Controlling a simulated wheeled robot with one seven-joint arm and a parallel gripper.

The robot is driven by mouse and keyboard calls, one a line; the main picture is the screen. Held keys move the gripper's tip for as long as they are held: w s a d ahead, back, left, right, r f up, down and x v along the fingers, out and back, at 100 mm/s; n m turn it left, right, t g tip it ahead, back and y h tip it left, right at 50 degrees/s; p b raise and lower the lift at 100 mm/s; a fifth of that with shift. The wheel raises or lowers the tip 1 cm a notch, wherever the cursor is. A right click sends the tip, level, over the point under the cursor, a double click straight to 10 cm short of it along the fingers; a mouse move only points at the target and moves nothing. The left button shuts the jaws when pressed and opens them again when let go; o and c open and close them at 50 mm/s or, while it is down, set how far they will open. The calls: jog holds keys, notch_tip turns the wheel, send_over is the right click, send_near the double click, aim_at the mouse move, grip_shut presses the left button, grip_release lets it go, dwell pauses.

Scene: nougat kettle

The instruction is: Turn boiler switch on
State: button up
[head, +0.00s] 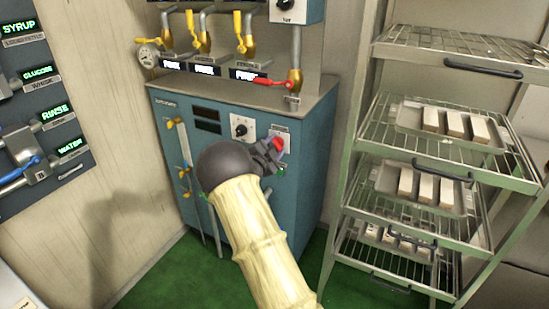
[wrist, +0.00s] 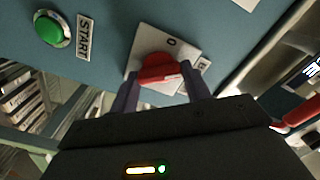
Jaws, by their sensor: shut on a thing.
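The boiler (head: 240,235) is a blue-grey cabinet in the middle of the head view. Its switch is a red rotary knob (head: 278,144) on a pale plate, at the right of the front panel. In the wrist view the red knob (wrist: 158,68) sits on a white plate (wrist: 183,40) marked 0. My gripper (wrist: 160,85) has one finger on each side of the knob and is shut on it. In the head view my gripper (head: 270,152) reaches the panel, and my arm covers part of the boiler front.
A green START button (wrist: 50,30) is near the knob. A black-and-white dial (head: 240,127) is left of it. Pipes with yellow valve handles (head: 203,42) and a red one (head: 272,83) stand above. A metal rack (head: 352,175) with trays of bars stands close on the right.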

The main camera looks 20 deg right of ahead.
jog(key=m+b, duration=0.2)
jog(key=f+m+b, duration=0.1)
jog(key=b, duration=0.2)
jog(key=shift+m, duration=0.4)
jog(key=m+b, duration=0.3)
jog(key=b, duration=0.1)
jog(key=shift+r+b, duration=0.2)
jog(key=shift+b, duration=0.15)
jog(key=shift+m, duration=0.3)
jog(key=shift+o, duration=0.2)
jog(key=shift+d+r, duration=0.1)
jog(key=shift+s, duration=0.1)
jog(key=shift+c, duration=0.2)
jog(key=o, duration=1)
jog(key=shift+a, duration=0.2)
